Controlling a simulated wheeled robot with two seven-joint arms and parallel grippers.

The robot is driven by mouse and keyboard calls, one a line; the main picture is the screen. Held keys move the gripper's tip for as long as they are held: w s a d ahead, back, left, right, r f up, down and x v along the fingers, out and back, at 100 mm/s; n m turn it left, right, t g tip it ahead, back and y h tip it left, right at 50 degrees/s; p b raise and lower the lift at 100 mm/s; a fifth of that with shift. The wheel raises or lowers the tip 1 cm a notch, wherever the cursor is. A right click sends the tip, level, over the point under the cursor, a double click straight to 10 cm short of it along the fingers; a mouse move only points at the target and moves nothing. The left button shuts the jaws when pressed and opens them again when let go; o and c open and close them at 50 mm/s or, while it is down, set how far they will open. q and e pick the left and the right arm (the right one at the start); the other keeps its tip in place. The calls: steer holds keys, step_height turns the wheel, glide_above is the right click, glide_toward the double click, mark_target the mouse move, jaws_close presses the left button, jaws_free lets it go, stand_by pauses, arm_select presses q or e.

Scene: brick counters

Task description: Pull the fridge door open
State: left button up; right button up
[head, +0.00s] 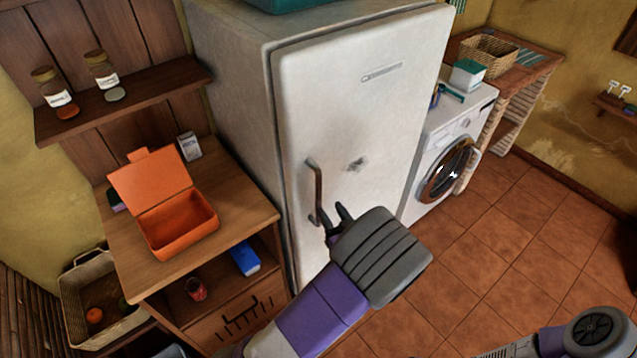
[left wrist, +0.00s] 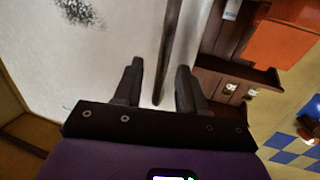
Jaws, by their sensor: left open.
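The white fridge door (head: 355,120) is shut and fills the middle of the head view. Its brown vertical handle (head: 318,190) is on the door's left side. My left gripper (head: 335,220) is open, its fingertips close to the handle's lower end. In the left wrist view, the handle (left wrist: 170,50) runs between the two open fingers of my left gripper (left wrist: 160,85), nearer the right one. Whether the fingers touch it, I cannot tell. My right gripper is not in view.
A wooden cabinet (head: 130,262) with an open orange box (head: 180,222) stands left of the fridge. A washing machine (head: 440,160) stands to the right. The tiled floor (head: 500,240) in front is clear.

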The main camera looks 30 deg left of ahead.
mark_target(320, 192)
arm_select(q)
steer(key=shift+n+y, duration=0.4)
steer(key=shift+y, duration=0.1)
steer(key=w+a, duration=0.1)
steer(key=a, duration=0.1)
steer(key=w+a+r, duration=0.1)
steer(key=a, duration=0.1)
steer(key=w+a+r, duration=0.1)
steer(key=a, duration=0.1)
steer(key=shift+w+a+r, duration=0.15)
steer(key=shift+w+r, duration=0.05)
steer(key=shift+w, duration=0.15)
steer(key=shift+c, duration=0.2)
jaws_close()
